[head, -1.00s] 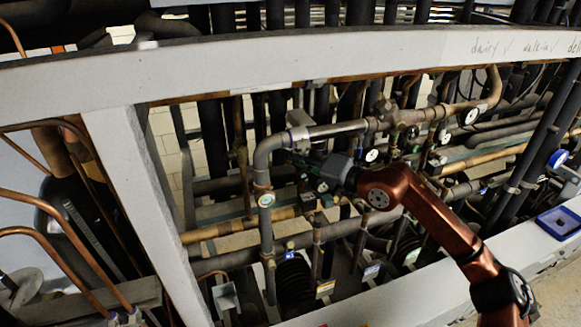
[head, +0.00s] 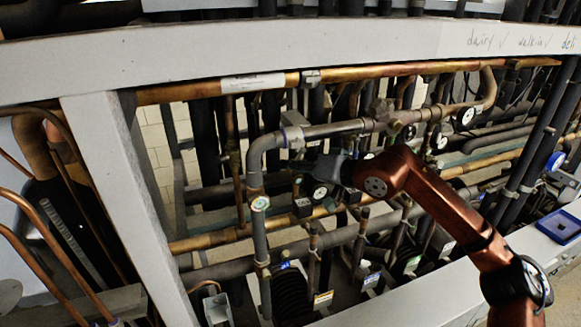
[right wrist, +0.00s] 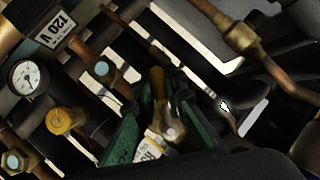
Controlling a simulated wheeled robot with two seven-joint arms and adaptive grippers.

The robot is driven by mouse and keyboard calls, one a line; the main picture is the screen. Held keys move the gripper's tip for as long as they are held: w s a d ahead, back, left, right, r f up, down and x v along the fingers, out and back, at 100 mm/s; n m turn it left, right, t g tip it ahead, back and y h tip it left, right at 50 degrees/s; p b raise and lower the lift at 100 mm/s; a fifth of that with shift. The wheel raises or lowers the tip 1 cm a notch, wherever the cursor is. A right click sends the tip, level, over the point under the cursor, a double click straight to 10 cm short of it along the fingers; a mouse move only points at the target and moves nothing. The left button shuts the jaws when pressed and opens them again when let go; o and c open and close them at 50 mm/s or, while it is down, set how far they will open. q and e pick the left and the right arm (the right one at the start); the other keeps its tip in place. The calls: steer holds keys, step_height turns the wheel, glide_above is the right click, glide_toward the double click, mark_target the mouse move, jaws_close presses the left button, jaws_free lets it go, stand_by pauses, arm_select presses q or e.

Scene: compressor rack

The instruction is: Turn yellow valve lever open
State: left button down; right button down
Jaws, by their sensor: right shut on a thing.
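The yellow-brown valve lever (right wrist: 158,86) stands between the green fingers of my right gripper (right wrist: 160,108) in the right wrist view. The fingers are shut on it, with a metal fitting and a white-and-yellow tag (right wrist: 150,146) low between them. In the head view my right gripper (head: 314,167) reaches in among the pipes from the right, below the grey elbow pipe (head: 262,150). The lever cannot be made out there. My left gripper is not in view.
Crowding the rack are copper pipes (head: 380,71), black hoses and gauges (right wrist: 27,77). A pale frame beam (head: 330,45) runs above, and a slanted post (head: 118,190) stands at left. A blue tray (head: 560,226) lies on the ledge at right.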

steer(key=c, duration=2)
jaws_free()
steer(key=shift+o, duration=0.2)
steer(key=v, duration=1.2)
